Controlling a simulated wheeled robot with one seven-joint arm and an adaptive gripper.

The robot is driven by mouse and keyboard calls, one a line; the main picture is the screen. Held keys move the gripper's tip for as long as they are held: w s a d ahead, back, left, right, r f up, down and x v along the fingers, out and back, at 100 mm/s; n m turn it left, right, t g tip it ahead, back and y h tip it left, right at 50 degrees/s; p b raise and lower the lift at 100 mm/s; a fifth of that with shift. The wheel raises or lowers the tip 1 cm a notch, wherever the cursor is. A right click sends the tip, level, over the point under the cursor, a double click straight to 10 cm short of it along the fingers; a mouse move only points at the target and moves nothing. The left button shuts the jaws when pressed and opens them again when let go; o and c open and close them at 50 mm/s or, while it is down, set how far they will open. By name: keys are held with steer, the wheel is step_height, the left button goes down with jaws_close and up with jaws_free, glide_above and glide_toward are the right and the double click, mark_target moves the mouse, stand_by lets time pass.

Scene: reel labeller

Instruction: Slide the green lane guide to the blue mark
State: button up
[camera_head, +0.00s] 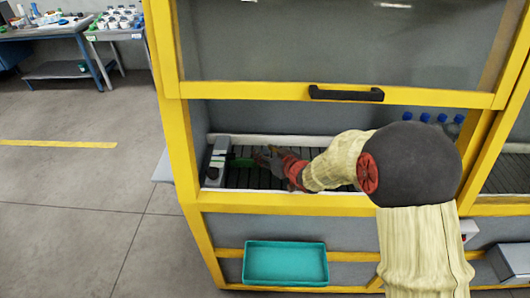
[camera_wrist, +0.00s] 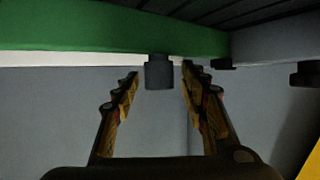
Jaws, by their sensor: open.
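The green lane guide (camera_head: 243,162) lies over the dark slatted conveyor (camera_head: 250,178) inside the yellow-framed machine, near its left end. In the wrist view the guide (camera_wrist: 130,30) runs as a green bar across the top, with a dark knob (camera_wrist: 159,73) hanging below it. My gripper (camera_head: 263,157) reaches in from the right, its tips close to the guide's right end. In the wrist view my gripper's open fingers (camera_wrist: 160,80) stand either side of the knob, with gaps showing. I cannot make out the blue mark in either view.
A grey unit (camera_head: 217,160) stands at the conveyor's left end. Yellow frame posts and a raised window with a black handle (camera_head: 346,94) surround the opening. Blue-capped bottles (camera_head: 425,118) stand behind at right. A teal tray (camera_head: 286,263) sits below the opening.

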steer(key=v, duration=1.2)
steer(key=s+d+r+m+g+h, duration=0.1)
steer(key=s+d+r+m+h, duration=0.1)
steer(key=s+d+r+h, duration=0.4)
steer(key=s+d+r+m+h, duration=0.2)
steer(key=s+d+r, duration=0.15)
steer(key=d, duration=0.45)
steer(key=s+r+m+g, duration=0.1)
steer(key=s+g, duration=0.3)
steer(key=s, duration=1.8)
steer(key=shift+a+r+m+g+y, duration=0.2)
steer(key=shift+r+m+g+y, duration=0.2)
steer(key=shift+m, duration=0.3)
steer(key=shift+o, duration=0.4)
